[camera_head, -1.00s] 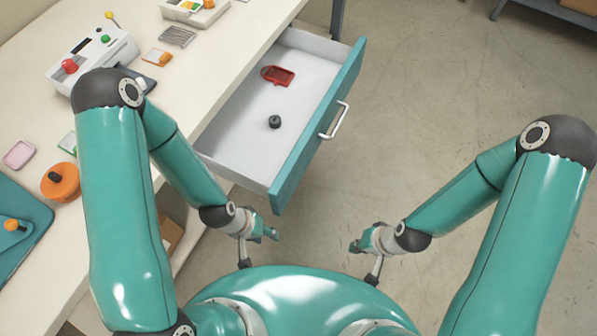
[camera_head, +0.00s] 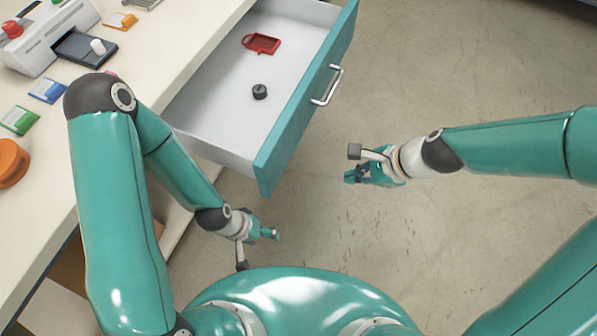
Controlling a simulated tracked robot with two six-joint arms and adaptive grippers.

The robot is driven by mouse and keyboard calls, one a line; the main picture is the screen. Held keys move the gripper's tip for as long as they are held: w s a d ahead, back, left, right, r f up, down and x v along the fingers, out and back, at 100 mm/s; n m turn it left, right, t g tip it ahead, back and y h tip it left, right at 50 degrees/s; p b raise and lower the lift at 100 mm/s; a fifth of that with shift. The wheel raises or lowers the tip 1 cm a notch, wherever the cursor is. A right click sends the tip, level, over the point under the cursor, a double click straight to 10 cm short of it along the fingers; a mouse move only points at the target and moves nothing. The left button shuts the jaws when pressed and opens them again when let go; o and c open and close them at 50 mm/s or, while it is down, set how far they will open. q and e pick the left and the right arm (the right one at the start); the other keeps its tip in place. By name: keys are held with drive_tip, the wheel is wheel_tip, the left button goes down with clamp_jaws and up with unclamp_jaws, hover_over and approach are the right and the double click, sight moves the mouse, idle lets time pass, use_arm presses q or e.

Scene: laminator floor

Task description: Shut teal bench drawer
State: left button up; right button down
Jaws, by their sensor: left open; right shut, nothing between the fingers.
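The teal-fronted bench drawer (camera_head: 300,110) stands pulled out from the bench, its light grey inside showing. A silver bar handle (camera_head: 327,86) is on its front. A red frame-like item (camera_head: 261,43) and a small black knob-like item (camera_head: 260,91) lie inside. My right gripper (camera_head: 352,177) is shut and empty, to the right of and below the drawer front in the picture, apart from the handle. My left gripper (camera_head: 272,234) is open and empty, below the drawer's near corner in the picture and apart from it.
The floor (camera_head: 450,80) right of the drawer is clear.

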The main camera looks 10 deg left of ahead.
drive_tip(key=a+r+m+y+b, duration=0.2)
drive_tip(key=a+r+m+b, duration=0.1)
drive_tip(key=r+m, duration=0.15)
drive_tip(key=b, duration=0.4)
approach(283, 159)
drive_tip(key=shift+t+y, duration=0.3)
drive_tip(key=shift+t, duration=0.1)
drive_tip(key=a+f, duration=0.1)
drive_tip(key=f, duration=0.2)
drive_tip(key=a+f, duration=0.1)
drive_tip(key=f, duration=0.1)
drive_tip(key=shift+w+a, duration=0.25)
drive_tip(key=shift+a, duration=0.05)
use_arm(q)
wheel_tip(283, 159, down, 9)
use_arm(e)
drive_tip(key=shift+w+a, duration=0.2)
drive_tip(key=shift+a, duration=0.35)
use_arm(q)
drive_tip(key=shift+r, duration=0.1)
